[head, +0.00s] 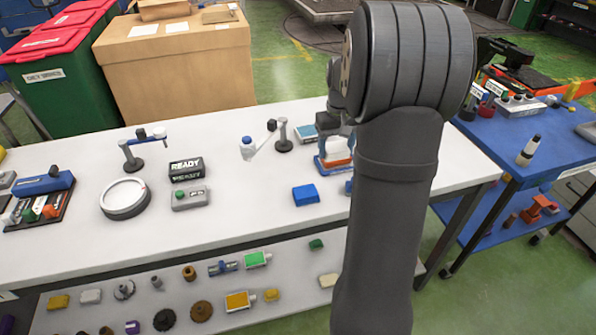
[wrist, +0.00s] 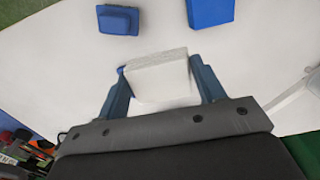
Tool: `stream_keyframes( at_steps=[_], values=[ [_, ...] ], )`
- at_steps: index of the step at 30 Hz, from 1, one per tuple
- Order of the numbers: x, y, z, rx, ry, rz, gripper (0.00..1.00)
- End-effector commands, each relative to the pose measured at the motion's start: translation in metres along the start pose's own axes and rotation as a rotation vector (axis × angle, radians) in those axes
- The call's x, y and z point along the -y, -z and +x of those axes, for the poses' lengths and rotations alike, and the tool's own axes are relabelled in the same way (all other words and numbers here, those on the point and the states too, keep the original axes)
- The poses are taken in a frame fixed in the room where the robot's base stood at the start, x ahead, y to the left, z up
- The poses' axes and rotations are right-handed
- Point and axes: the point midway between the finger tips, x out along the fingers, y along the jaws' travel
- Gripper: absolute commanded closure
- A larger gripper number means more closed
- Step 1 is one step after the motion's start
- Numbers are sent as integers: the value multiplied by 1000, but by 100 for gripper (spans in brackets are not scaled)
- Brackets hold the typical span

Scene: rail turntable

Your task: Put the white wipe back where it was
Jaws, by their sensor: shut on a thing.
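In the wrist view, my gripper (wrist: 162,85) is shut on the white wipe (wrist: 160,80), a pale block-like pad held between its two blue fingers. The pale surface lies behind it; I cannot tell whether the wipe touches it. In the head view my arm hides most of the gripper, and I cannot make out the wipe there with certainty.
The white table (head: 240,205) holds a blue block (head: 306,195), a round white turntable (head: 124,198), a black READY sign (head: 186,168) and a grey button box (head: 190,198). Several small parts lie on the lower shelf (head: 205,285). A blue cart (head: 490,160) stands right.

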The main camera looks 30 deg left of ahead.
Motion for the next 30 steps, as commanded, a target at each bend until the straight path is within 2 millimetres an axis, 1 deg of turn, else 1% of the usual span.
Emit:
stream_keyframes(
  at_steps=[2, 4, 12, 16, 19, 23, 30],
  values=[
    [7, 2, 6, 0, 0, -6, 59],
    [17, 10, 13, 2, 1, -7, 59],
    [65, 49, 50, 2, 0, -8, 59],
    [81, 62, 63, 1, 0, -6, 59],
    [88, 68, 68, 0, 0, -4, 59],
    [90, 70, 74, 0, 0, -3, 59],
    [90, 69, 107, 2, 0, -3, 59]
  ],
)
